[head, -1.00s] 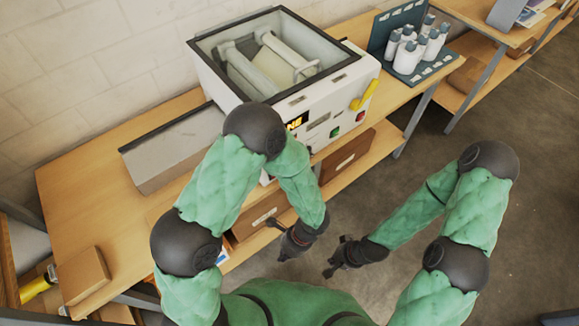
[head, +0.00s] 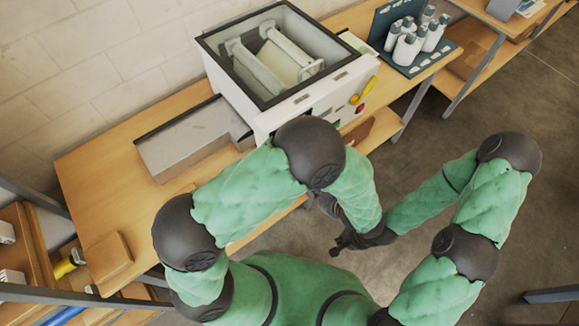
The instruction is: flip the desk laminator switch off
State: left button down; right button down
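The desk laminator (head: 258,118) is a white box with a dark-rimmed open top showing its rollers, standing on the wooden bench. Its front panel carries a yellow lever (head: 364,91), a red control (head: 360,108) and a green control (head: 335,123). My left arm covers the panel's lower left part. I cannot tell which control is the switch. My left gripper (head: 327,204) is mostly hidden behind my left forearm, below and in front of the laminator. My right gripper (head: 339,244) is lower, away from the laminator, with its fingers apart and empty.
A grey feed tray (head: 190,140) sits left of the laminator on the bench (head: 100,180). A rack of several white bottles (head: 410,45) stands to the right.

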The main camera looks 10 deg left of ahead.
pick_arm(q)
jog(key=w+a+r+x, duration=0.1)
jog(key=r+x, duration=0.1)
jog(key=x, duration=1)
jog(key=shift+w+a, duration=0.25)
jog(key=shift+a, duration=0.15)
jog(key=shift+f, duration=0.1)
